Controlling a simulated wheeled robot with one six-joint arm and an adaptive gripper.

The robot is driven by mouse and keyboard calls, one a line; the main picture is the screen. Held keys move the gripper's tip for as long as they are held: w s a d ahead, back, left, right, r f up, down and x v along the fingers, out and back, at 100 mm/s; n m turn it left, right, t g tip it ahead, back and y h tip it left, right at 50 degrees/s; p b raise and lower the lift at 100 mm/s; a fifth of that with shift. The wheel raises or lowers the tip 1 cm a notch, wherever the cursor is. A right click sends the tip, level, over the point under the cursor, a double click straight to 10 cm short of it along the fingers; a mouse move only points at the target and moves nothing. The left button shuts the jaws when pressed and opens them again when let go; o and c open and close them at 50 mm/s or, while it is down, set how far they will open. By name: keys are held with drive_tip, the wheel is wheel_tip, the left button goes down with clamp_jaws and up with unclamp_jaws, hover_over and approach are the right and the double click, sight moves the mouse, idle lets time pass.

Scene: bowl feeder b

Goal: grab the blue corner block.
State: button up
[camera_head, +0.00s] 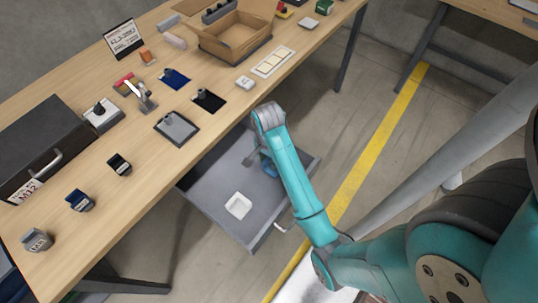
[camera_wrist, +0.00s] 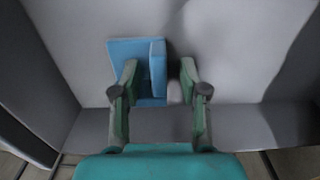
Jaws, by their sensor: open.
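The blue corner block (camera_wrist: 125,52) lies on the floor of the open grey drawer (camera_head: 212,190). In the wrist view it shows a flat plate and a raised wall. My gripper (camera_wrist: 160,68) is open above it, with one finger on each side of the raised wall. The left finger overlaps the flat plate in the picture; a gap shows between the wall and the right finger. I cannot tell whether either finger touches. In the head view only a bit of the blue block (camera_head: 268,166) shows, mostly hidden by my arm.
A white square dish (camera_head: 238,206) lies in the drawer. The drawer's walls stand close around my gripper. The wooden table (camera_head: 140,165) above holds several blocks, mats, a cardboard box (camera_head: 235,37) and a dark case (camera_head: 45,147).

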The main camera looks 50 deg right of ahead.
clamp_jaws()
